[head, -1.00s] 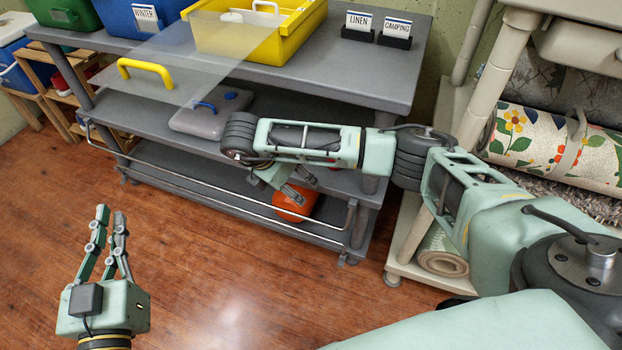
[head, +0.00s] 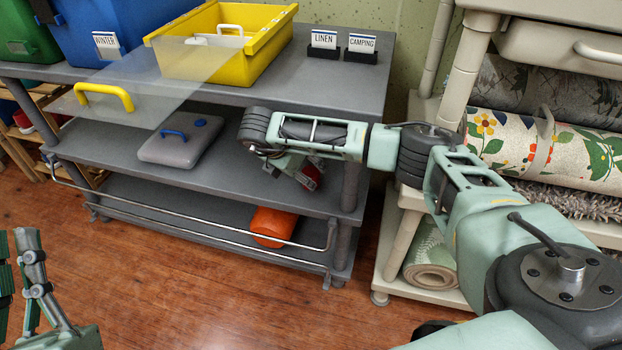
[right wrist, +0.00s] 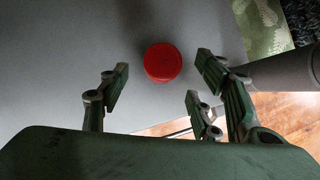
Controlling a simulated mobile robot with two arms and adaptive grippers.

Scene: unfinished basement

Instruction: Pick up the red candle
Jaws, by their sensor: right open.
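The red candle (right wrist: 162,62) shows as a round red disc in the right wrist view, on a grey shelf surface. In the head view a bit of it (head: 311,177) shows on the middle shelf (head: 235,178), the rest hidden by my right gripper (head: 288,172). My right gripper (right wrist: 162,82) is open and empty. In the wrist view the candle lies between the lines of its fingers, just past their tips, with no contact visible. My left gripper (head: 24,262) is at the lower left of the head view, partly cut off, away from the shelves.
A grey lidded box (head: 180,142) is left on the same shelf. An orange cylinder (head: 273,226) lies on the bottom shelf behind a metal rail (head: 190,222). The top shelf holds a yellow bin (head: 255,58) and label stands. A beige rack (head: 385,262) with rolled rugs stands right.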

